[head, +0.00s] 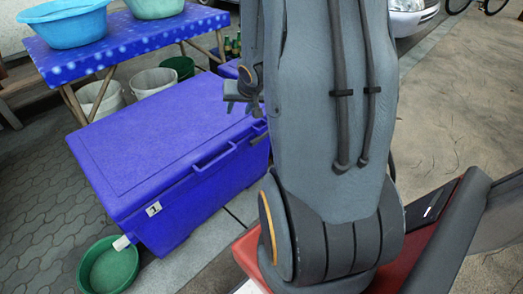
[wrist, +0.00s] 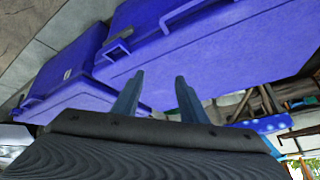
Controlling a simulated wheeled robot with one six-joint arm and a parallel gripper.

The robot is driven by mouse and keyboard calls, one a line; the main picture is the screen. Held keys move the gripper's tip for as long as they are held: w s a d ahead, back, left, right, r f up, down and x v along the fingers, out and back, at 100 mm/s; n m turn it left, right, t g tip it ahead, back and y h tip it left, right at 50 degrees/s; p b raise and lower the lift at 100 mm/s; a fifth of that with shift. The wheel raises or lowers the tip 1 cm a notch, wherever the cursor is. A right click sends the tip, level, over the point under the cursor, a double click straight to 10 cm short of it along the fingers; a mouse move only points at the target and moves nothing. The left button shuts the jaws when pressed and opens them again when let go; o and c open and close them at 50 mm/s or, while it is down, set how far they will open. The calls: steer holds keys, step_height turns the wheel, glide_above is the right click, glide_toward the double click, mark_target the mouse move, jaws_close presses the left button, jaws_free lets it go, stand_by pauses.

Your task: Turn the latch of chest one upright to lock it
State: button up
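Chest one (head: 165,155) is a big blue cooler box with a closed lid and a white "1" label (head: 153,209) at its front left corner. A long handle shows along its front. A small dark piece, perhaps the latch (head: 260,125), sits at its right end, partly hidden by my arm. My gripper (head: 241,94) is above the chest's far right end, beside my arm. In the wrist view my gripper (wrist: 157,92) has two fingers apart with nothing between them. A large blue chest (wrist: 225,60) with a handle lies beyond them.
Another blue chest (wrist: 70,85) is at left in the wrist view. A blue-covered table (head: 120,45) with basins stands behind, with buckets (head: 153,82) below. A green basin (head: 108,266) is on the floor at front left. Open pavement lies at right.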

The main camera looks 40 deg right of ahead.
steer(key=w+d+f+m+t+b, duration=0.1)
steer(key=d+f+b, duration=0.3)
steer(key=f, duration=0.1)
steer(key=w+d+f+m+t+y+b, duration=0.1)
steer(key=d+f+m+t+b, duration=0.1)
steer(key=f, duration=0.4)
steer(key=w+d+f+m+t+b, duration=0.1)
steer(key=d+f+t+b, duration=0.1)
steer(key=d+f+b, duration=0.3)
steer(key=shift+d+f+m+b, duration=0.3)
steer(key=shift+m+b, duration=0.1)
steer(key=shift+b, duration=0.35)
steer(key=m+t+y+b, duration=0.2)
steer(key=m+t+b, duration=0.35)
steer(key=b, duration=0.55)
glide_toward(262, 138)
steer(key=f, duration=0.1)
steer(key=shift+t, duration=0.35)
steer(key=shift+w+a+b, duration=0.15)
steer(key=shift+w+b, duration=1.65)
steer(key=shift+w, duration=2.45)
jaws_close()
